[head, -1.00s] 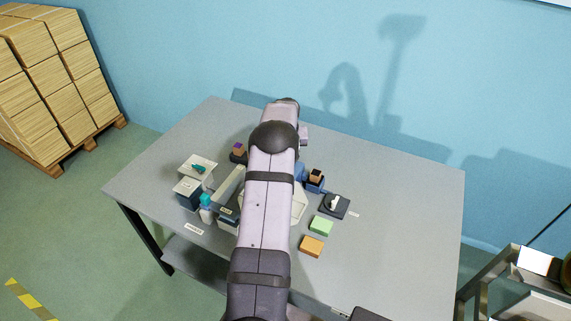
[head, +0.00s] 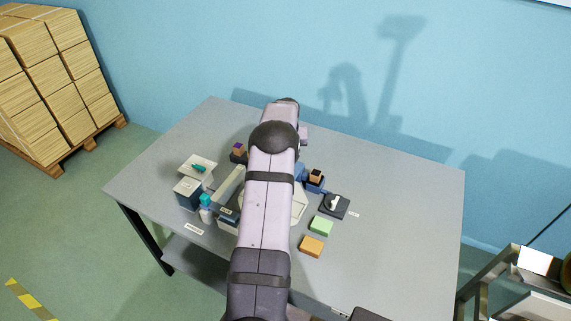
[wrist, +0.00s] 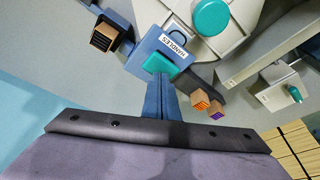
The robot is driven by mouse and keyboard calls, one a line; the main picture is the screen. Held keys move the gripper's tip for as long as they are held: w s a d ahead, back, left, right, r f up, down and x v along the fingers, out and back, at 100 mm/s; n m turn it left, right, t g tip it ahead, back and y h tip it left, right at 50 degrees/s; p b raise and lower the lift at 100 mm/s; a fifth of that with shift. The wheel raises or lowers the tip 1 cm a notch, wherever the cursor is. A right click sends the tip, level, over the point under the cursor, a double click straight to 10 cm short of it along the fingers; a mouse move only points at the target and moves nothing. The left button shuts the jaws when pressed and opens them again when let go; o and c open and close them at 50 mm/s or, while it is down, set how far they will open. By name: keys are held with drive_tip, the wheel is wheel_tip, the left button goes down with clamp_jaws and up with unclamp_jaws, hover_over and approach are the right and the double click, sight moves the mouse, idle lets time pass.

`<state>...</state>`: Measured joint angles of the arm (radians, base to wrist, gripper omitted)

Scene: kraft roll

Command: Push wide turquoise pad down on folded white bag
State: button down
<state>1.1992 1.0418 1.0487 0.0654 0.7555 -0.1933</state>
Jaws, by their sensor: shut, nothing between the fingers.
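In the wrist view, a wide round turquoise pad (wrist: 212,16) lies at the top over a pale grey-white angular surface (wrist: 182,30). A smaller square turquoise piece (wrist: 160,62) sits by a blue block (wrist: 150,42) with a white label, right beyond my fingertips. My gripper (wrist: 172,84) is shut with its blue fingers together and empty, apart from the round pad; I cannot tell whether it touches the square piece. I cannot make out a folded white bag for certain. In the head view my arm hides the gripper and most of the pale angular piece (head: 299,207).
In the head view, a green block (head: 321,226) and an orange block (head: 311,246) lie right of my arm, near a dark base (head: 336,206) with a white piece. A turquoise-topped bottle (head: 205,201) and a dark box (head: 187,194) stand left. The table's right side is clear.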

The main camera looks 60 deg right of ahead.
drive_tip(key=shift+f, duration=0.35)
idle(0.3)
drive_tip(key=shift+f+b, duration=0.35)
drive_tip(key=shift+b, duration=0.15)
drive_tip(key=shift+f, duration=0.35)
drive_tip(key=shift+a+f+b, duration=0.1)
drive_tip(key=shift+f+b, duration=0.4)
drive_tip(key=shift+b, duration=0.05)
drive_tip(key=shift+r, duration=0.2)
drive_tip(key=shift+r+p, duration=2.1)
drive_tip(key=shift+r, duration=1.35)
